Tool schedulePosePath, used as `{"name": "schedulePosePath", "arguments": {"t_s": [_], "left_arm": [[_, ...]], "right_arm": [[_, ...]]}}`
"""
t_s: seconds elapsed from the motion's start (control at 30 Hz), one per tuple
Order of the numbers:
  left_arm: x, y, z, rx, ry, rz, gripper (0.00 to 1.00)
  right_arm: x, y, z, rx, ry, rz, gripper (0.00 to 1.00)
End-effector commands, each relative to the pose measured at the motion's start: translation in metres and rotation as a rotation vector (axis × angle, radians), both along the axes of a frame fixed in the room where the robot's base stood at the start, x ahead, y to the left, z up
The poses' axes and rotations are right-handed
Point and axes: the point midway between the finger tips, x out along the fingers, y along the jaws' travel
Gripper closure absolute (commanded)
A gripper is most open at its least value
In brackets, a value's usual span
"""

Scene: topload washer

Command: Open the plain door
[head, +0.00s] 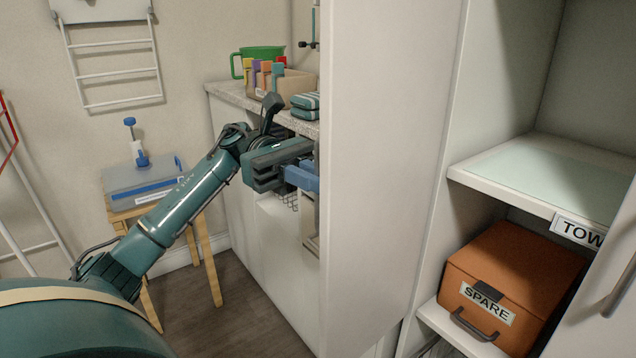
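A tall white unlabelled panel, which looks like the plain door (385,150), stands swung out from the cabinet in the head view, with the shelves exposed to its right. Part of a metal bar handle (309,232) shows at the panel's left edge, on its far side. My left gripper (305,178) is at that edge, just above the visible part of the handle. Its blue fingers reach toward the panel's far face and their tips are partly hidden, so I cannot tell whether they grip anything. My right gripper is not in view.
The cabinet holds a shelf (535,175) labelled "TOW..." and an orange "SPARE" box (510,280). Another white door with a handle (620,285) is at the lower right. A counter (225,92) with bins and a green tub, and a small wooden table (208,245), stand left.

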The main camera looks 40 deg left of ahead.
Motion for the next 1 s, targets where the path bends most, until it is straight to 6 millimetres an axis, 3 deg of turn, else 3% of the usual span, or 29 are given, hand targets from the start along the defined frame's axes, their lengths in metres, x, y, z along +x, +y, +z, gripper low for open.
{"name": "schedulePosePath", "arguments": {"t_s": [0.47,0.5,0.63,1.0], "left_arm": [[0.0003,0.0000,-0.0002,0.002,0.000,0.001,1.00],[0.0003,0.0000,-0.0002,0.002,0.000,0.001,0.87],[0.0004,-0.0001,-0.0002,0.002,0.000,0.002,0.76],[0.0023,0.0083,0.0008,0.001,0.001,0.004,0.76]], "right_arm": [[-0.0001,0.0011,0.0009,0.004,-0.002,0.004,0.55],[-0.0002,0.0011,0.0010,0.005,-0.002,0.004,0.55],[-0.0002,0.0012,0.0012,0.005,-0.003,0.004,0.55],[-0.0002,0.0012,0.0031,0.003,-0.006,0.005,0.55]]}}
